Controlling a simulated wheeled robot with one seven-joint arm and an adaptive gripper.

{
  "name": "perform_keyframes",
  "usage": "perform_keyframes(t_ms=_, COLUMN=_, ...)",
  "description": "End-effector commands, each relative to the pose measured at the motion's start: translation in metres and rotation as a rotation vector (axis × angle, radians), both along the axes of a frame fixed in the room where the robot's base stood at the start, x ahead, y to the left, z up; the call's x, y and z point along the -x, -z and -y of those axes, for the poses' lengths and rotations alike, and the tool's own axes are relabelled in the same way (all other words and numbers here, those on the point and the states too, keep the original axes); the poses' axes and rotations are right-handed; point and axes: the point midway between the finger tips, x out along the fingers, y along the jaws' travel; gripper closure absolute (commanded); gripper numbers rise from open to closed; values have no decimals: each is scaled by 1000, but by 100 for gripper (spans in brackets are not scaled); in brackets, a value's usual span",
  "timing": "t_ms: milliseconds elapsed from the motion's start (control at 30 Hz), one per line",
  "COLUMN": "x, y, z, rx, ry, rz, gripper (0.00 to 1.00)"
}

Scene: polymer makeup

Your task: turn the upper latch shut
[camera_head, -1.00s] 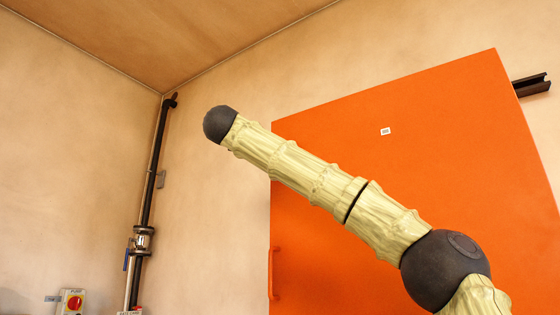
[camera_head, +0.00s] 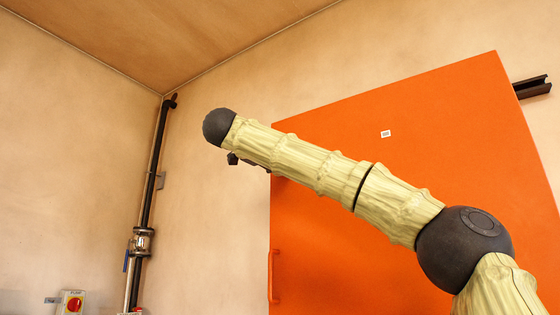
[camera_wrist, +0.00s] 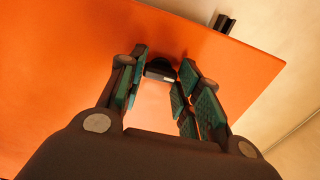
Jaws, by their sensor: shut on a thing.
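The upper latch (camera_wrist: 159,68) shows in the wrist view as a small dark piece with a pale strip, in front of the orange door (camera_wrist: 70,50). My gripper (camera_wrist: 163,75) has its teal-padded fingers on either side of it and is shut on it. The finger pads hide part of the latch, and I cannot tell how far it is turned. In the head view my arm crosses in front of the orange door (camera_head: 430,120). Small dark parts show under the arm's far end; I cannot tell whether they are gripper or latch. No latch shows clearly there.
A red door handle (camera_head: 273,276) is low on the door's left edge. A dark rail (camera_head: 531,87) sticks out at the right. A dark pipe with a valve (camera_head: 141,240) and a yellow switch box (camera_head: 72,301) are at the left. The wall between pipe and door is clear.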

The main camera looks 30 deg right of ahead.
Motion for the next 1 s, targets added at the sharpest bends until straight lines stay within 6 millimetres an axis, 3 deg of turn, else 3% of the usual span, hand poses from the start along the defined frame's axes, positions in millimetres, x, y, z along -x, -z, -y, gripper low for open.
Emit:
perform_keyframes(t_ms=267, x=-1, y=1, z=0, rx=1, ry=0, rz=-2, gripper=90)
perform_keyframes(t_ms=300, x=-1, y=1, z=0, rx=1, ry=0, rz=-2, gripper=61)
perform_keyframes(t_ms=400, x=0, y=1, z=0, rx=0, ry=0, rz=-1, gripper=45)
perform_keyframes(t_ms=767, x=1, y=0, z=-2, rx=0, ry=0, rz=0, gripper=45)
perform_keyframes(t_ms=1000, x=11, y=-1, z=-27, rx=2, ry=-1, rz=1, gripper=45)
